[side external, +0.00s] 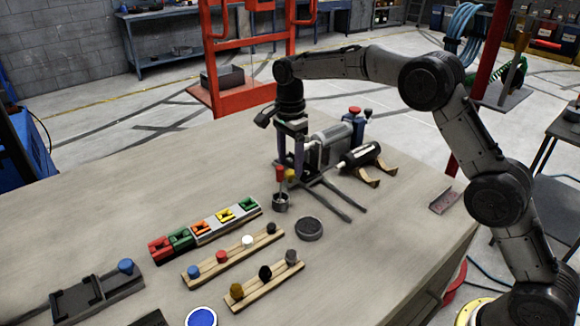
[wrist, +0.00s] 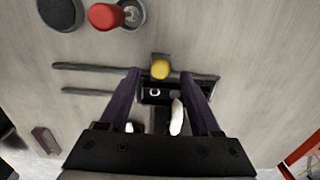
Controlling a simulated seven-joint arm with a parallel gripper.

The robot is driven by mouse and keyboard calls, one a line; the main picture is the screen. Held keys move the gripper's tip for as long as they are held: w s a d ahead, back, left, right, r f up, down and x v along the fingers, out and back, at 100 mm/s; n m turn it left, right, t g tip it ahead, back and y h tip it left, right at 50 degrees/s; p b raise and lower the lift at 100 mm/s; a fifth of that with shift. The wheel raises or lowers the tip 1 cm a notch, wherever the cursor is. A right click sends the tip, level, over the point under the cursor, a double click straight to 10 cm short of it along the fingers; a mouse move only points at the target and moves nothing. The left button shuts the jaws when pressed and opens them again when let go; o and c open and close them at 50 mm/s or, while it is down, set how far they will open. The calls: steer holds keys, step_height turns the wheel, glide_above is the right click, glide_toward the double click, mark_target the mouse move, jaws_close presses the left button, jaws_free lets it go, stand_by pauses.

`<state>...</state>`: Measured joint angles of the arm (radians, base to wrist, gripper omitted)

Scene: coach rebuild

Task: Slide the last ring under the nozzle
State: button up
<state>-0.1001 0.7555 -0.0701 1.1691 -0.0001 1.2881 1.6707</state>
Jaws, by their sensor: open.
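A small grey ring-shaped piece (side external: 280,204) sits on the table, with a red-topped stem (side external: 280,171) standing at it. In the wrist view the red top (wrist: 105,16) is at the upper left, partly covering a grey rim (wrist: 134,14). My gripper (side external: 291,172) is open, pointing down above the table beside the red top. I cannot tell for sure which part is the nozzle.
A dark round disc (side external: 309,228) lies in front of the ring-shaped piece. A stand with two dark rails (side external: 338,199) and a grey cylinder (side external: 332,143) is behind. Racks of coloured blocks (side external: 203,228) and pegs (side external: 233,256) lie at left. The table's right side is mostly clear.

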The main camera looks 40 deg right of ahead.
steer(key=shift+f, duration=1.1)
jaws_close()
stand_by(0.7)
